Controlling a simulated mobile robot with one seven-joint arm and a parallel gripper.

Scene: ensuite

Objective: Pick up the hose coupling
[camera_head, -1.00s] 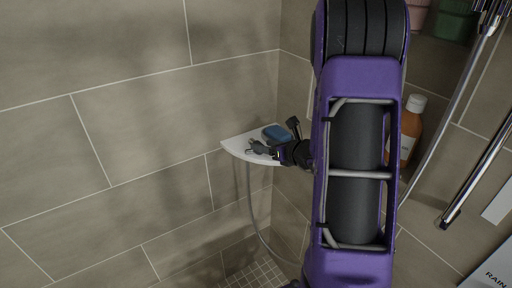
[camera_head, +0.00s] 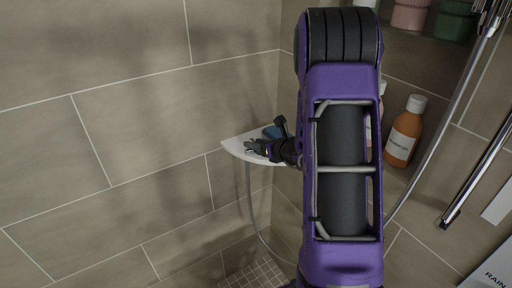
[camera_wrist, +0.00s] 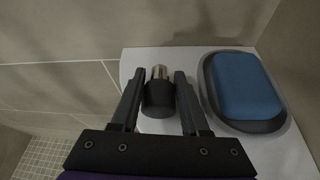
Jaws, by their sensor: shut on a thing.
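The hose coupling (camera_wrist: 158,98) is a short dark cylinder with a metallic tip, seen in the wrist view between the two fingers. My gripper (camera_wrist: 159,76) is shut on it, one finger on each side. The coupling is over the white corner shelf (camera_wrist: 290,155); I cannot tell whether it still touches the surface. In the head view my gripper (camera_head: 257,148) is low over the shelf (camera_head: 234,147), and the coupling is mostly hidden by the fingers.
A blue bar in a dark dish (camera_wrist: 247,85) lies on the shelf close to the right finger. Tiled walls (camera_head: 120,120) meet behind the shelf. An orange bottle (camera_head: 404,135) and a metal rail (camera_head: 478,170) stand to the right. A hose (camera_head: 250,205) hangs below the shelf.

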